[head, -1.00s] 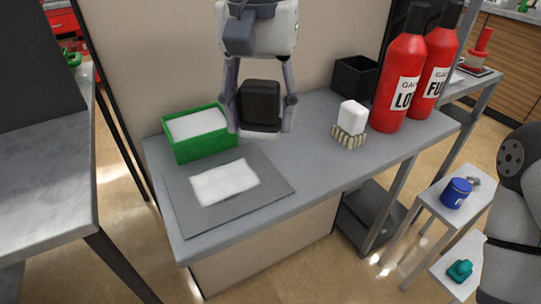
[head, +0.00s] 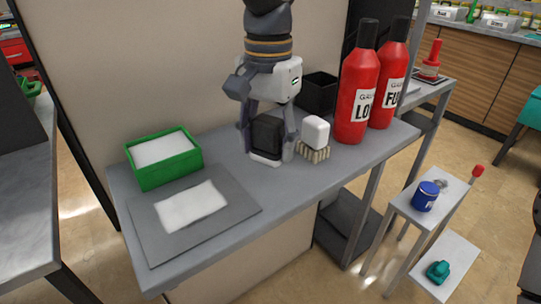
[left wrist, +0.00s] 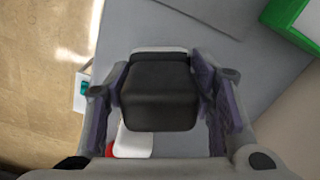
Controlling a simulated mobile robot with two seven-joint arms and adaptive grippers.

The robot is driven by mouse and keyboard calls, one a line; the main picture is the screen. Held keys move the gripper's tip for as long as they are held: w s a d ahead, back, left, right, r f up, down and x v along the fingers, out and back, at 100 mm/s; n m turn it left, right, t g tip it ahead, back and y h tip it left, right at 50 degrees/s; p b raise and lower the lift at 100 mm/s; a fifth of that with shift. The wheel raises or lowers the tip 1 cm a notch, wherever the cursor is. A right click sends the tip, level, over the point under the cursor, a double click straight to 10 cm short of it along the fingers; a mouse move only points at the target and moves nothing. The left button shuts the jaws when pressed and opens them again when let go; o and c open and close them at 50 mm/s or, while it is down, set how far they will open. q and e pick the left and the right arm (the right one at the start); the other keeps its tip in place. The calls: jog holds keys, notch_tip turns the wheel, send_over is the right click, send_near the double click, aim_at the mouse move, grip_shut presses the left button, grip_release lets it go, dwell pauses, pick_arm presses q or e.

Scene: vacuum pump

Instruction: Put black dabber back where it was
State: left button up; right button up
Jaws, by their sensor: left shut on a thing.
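The black dabber (head: 267,135), a dark block with a white underside, is held upright between the fingers of my left gripper (head: 266,151). It is just left of the white dabber (head: 316,131), which stands on a beige ridged holder (head: 314,154). I cannot tell whether the black dabber touches the table. In the left wrist view the black dabber (left wrist: 158,98) fills the space between both fingers, and part of the white dabber (left wrist: 134,143) shows below it. My right gripper is not in view.
A green box (head: 163,172) with white filling and a grey mat (head: 150,240) with a white sheet (head: 190,205) lie at left on the grey table. A black open box (head: 318,92) stands behind. Two red bottles (head: 356,100) stand at right.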

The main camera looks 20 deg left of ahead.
aim_at(269, 116)
pick_arm(q)
jog(key=shift+w+a+f, duration=0.1)
jog(key=shift+w+f, duration=0.15)
jog(key=shift+f, duration=0.8)
jog(key=shift+w+f, duration=0.25)
jog(key=shift+f, duration=0.75)
jog(key=o, duration=1.2)
jog(key=shift+f, duration=0.15)
notch_tip(269, 116, up, 12)
jog(key=shift+r, duration=0.15)
